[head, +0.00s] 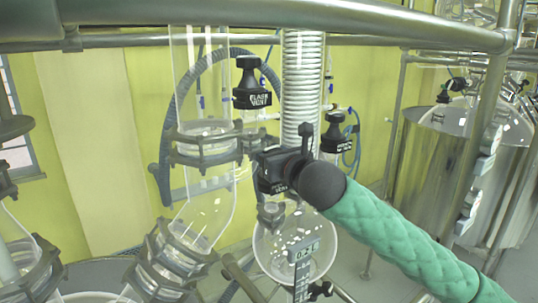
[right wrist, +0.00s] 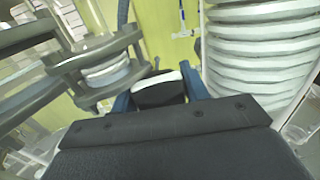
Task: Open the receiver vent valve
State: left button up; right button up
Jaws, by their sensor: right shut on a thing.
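My right gripper (head: 262,163), at the end of a green-sleeved arm, is at a black valve beside the glass column, just above the round receiver flask (head: 292,245). In the right wrist view the blue fingers (right wrist: 158,92) are on both sides of a black valve handle (right wrist: 160,94) with a white edge, and shut on it. A black label block (head: 270,186) shows below the gripper; its text is partly covered and I cannot read it fully. My gripper hides most of this valve. My left gripper is not in view.
Another black valve (head: 252,88) with a vent label is above, and a third (head: 336,138) is to the right. A white ribbed coil (head: 303,85) stands close behind the gripper. Glass pipe with clamp flanges (head: 205,148) is left. Metal rails cross the top.

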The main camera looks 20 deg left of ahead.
jog(key=shift+s+n+g+y+b, duration=0.1)
jog(key=shift+n+g+y+b, duration=0.4)
jog(key=shift+n+g+y, duration=0.65)
jog(key=shift+s+a+n+g+y, duration=0.15)
jog(key=shift+n+g+y, duration=0.35)
jog(key=shift+g, duration=0.75)
jog(key=o, duration=0.7)
